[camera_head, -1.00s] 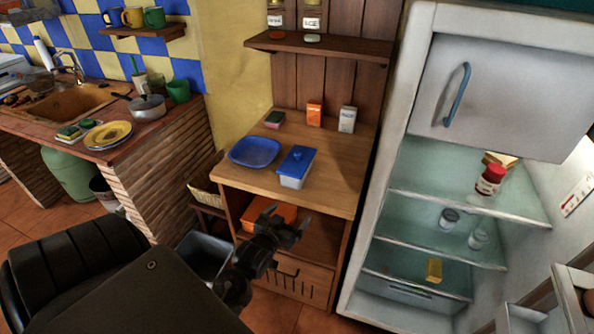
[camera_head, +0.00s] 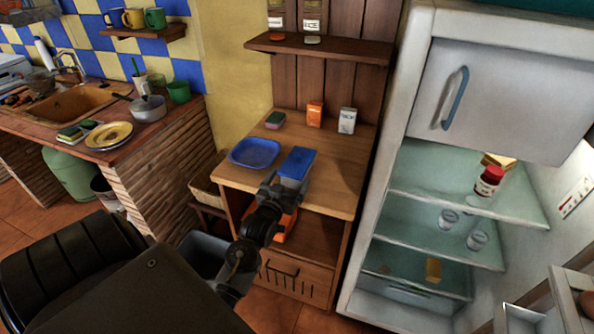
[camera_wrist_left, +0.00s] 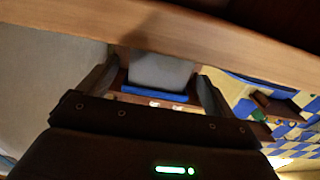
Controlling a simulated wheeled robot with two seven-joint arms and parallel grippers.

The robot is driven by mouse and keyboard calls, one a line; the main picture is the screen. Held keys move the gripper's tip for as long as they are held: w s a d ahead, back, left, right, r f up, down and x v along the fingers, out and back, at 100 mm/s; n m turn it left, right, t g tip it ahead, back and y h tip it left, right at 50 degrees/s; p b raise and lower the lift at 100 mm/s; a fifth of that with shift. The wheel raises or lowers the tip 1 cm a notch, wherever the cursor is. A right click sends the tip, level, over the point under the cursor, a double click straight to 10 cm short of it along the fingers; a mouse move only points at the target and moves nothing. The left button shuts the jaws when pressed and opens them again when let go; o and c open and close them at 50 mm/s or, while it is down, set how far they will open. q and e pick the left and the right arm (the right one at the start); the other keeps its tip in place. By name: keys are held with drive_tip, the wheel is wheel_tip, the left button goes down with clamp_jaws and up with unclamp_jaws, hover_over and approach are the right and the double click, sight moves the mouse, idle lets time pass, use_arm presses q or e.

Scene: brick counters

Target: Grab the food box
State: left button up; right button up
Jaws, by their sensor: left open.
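The food box (camera_head: 298,162) is a small container with a blue lid and pale grey sides. It stands on the wooden counter (camera_head: 333,191), close to the front edge. My left gripper (camera_head: 288,187) is open at the box's near end, and it hides the box's lower front in the head view. In the left wrist view the scene looks upside down. There the grey side and blue lid of the food box (camera_wrist_left: 160,73) show between my two spread left fingers (camera_wrist_left: 155,88). Whether the fingers touch the box, I cannot tell. My right gripper is not in view.
A blue plate (camera_head: 254,152) lies just left of the box. An orange carton (camera_head: 314,114) and a white carton (camera_head: 347,120) stand behind. An orange item sits on the shelf below. The open fridge (camera_head: 386,190) stands to the right.

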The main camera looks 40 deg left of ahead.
sight(295, 171)
use_arm(q)
drive_tip(key=shift+w+r, duration=0.15)
drive_tip(key=shift+w, duration=0.15)
drive_tip(key=x, duration=0.2)
drive_tip(key=p+x, duration=0.1)
drive_tip(key=x, duration=0.1)
drive_tip(key=shift+w+a+f, duration=0.15)
drive_tip(key=shift+w+f, duration=0.05)
drive_tip(key=shift+w, duration=0.05)
drive_tip(key=c, duration=1.1)
drive_tip(key=shift+r+p, duration=0.1)
drive_tip(key=shift+p, duration=0.25)
